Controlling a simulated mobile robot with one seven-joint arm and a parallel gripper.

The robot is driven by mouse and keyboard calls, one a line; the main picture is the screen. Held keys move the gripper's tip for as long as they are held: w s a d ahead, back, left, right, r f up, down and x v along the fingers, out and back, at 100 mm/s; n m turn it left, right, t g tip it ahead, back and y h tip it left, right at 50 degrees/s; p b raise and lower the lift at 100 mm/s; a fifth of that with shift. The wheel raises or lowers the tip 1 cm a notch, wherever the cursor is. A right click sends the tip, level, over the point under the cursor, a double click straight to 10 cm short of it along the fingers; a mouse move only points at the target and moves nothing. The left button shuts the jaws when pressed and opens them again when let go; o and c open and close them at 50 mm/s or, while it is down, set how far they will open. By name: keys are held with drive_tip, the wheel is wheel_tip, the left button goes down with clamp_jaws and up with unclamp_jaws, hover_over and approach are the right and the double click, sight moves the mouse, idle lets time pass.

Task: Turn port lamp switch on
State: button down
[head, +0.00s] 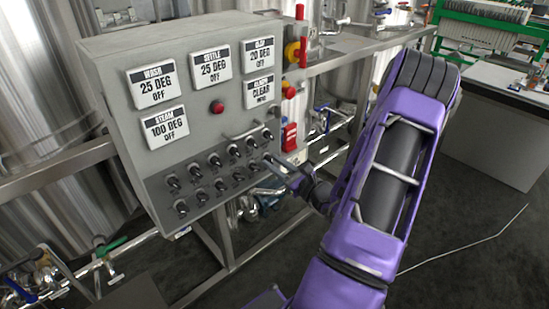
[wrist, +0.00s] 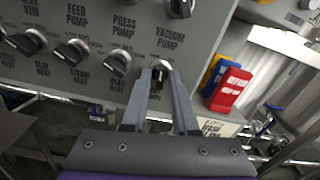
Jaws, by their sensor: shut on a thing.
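The grey control panel (head: 120,75) carries two rows of black rotary switches low on its face. My gripper (head: 270,160) is at the right end of the lower row in the head view, where its fingers hide the switch there. In the wrist view my gripper (wrist: 160,78) has its two fingertips around the black knob of the port lamp switch (wrist: 161,70), one on each side. The label under this knob is mostly hidden between the fingers, so I cannot read it fully. The knob's pointer looks near upright in the wrist view.
Neighbouring switches sit close by: the heat switch (wrist: 117,63) to the left and the vacuum pump switch (wrist: 181,7) above. A metal bar handle (head: 243,132) stands out above the upper switches.

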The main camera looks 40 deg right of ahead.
drive_tip(key=m+p, duration=0.3)
drive_tip(key=m, duration=0.1)
drive_tip(key=shift+r, duration=0.15)
drive_tip(key=shift+m+p, duration=1.2)
drive_tip(key=shift+m, duration=0.6)
drive_tip(key=shift+f, duration=0.2)
drive_tip(key=c, duration=0.9)
unclamp_jaws()
drive_tip(key=s, duration=0.5)
drive_tip(key=s+d, duration=0.1)
drive_tip(key=s, duration=1.1)
drive_tip(key=shift+s+d, duration=0.15)
drive_tip(key=shift+s, duration=0.1)
